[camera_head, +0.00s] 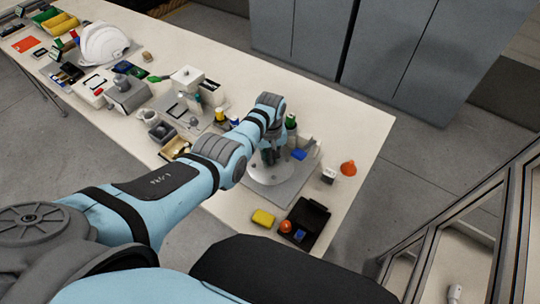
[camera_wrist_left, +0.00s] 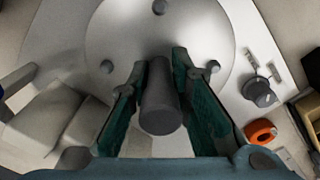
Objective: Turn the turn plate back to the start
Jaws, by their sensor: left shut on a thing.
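My left gripper (camera_head: 271,157) points down over the plate. In the wrist view its green-padded fingers (camera_wrist_left: 157,66) are shut on a dark grey upright post (camera_wrist_left: 160,105), one finger on each side. The post's foot is hidden in shadow. My right gripper is not in view.
A green-capped bottle (camera_head: 291,121) and a blue piece (camera_head: 299,154) stand close to the gripper. A white helmet shell (camera_head: 102,43) is far left.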

